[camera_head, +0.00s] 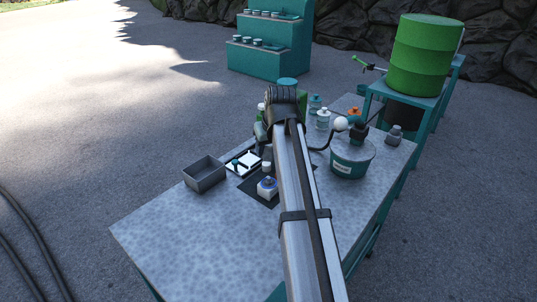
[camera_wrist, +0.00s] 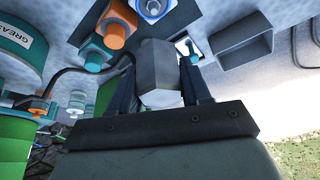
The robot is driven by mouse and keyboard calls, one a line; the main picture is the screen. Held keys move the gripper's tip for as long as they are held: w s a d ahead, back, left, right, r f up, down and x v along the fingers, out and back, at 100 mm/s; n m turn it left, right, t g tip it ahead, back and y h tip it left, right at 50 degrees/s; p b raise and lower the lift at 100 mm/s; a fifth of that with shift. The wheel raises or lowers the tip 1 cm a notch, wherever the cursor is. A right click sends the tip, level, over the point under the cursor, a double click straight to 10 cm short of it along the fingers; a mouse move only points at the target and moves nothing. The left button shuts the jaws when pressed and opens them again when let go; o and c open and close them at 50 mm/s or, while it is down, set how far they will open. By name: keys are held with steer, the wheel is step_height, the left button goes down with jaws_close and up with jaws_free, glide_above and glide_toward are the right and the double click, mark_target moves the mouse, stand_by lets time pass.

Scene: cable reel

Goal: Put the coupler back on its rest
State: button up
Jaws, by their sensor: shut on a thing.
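My gripper (camera_wrist: 157,64) shows in the wrist view with its two dark fingers on either side of a grey faceted piece, which looks like the coupler (camera_wrist: 160,80). A black hose (camera_wrist: 68,74) runs from the grease drum (camera_wrist: 20,40) towards it and passes behind the left finger. The coupler is held above the table. In the head view my own arm hides the coupler and my fingertips. Teal cylinders with orange collars (camera_wrist: 118,32) stand just beyond the left finger. I cannot tell which thing is the coupler's rest.
The table (camera_head: 190,235) carries a grey open box (camera_head: 205,176), a white-and-blue piece (camera_head: 267,188) on a dark mat, several bottles (camera_head: 322,118) and the teal grease drum (camera_head: 350,168). A green drum (camera_head: 420,60) stands behind. The table's front left is clear.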

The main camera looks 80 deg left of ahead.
steer(key=shift+r, duration=2.25)
steer(key=shift+w, duration=0.35)
steer(key=w+d+f+m, duration=0.1)
steer(key=w+d+f, duration=0.6)
steer(key=w+f, duration=0.25)
steer(key=shift+n, duration=0.5)
steer(key=shift+d+f, duration=0.55)
steer(key=shift+f, duration=0.95)
steer(key=shift+d+f, duration=0.55)
steer(key=shift+f, duration=1)
steer(key=shift+d+f, duration=0.55)
steer(key=shift+f, duration=0.95)
steer(key=o, duration=1.3)
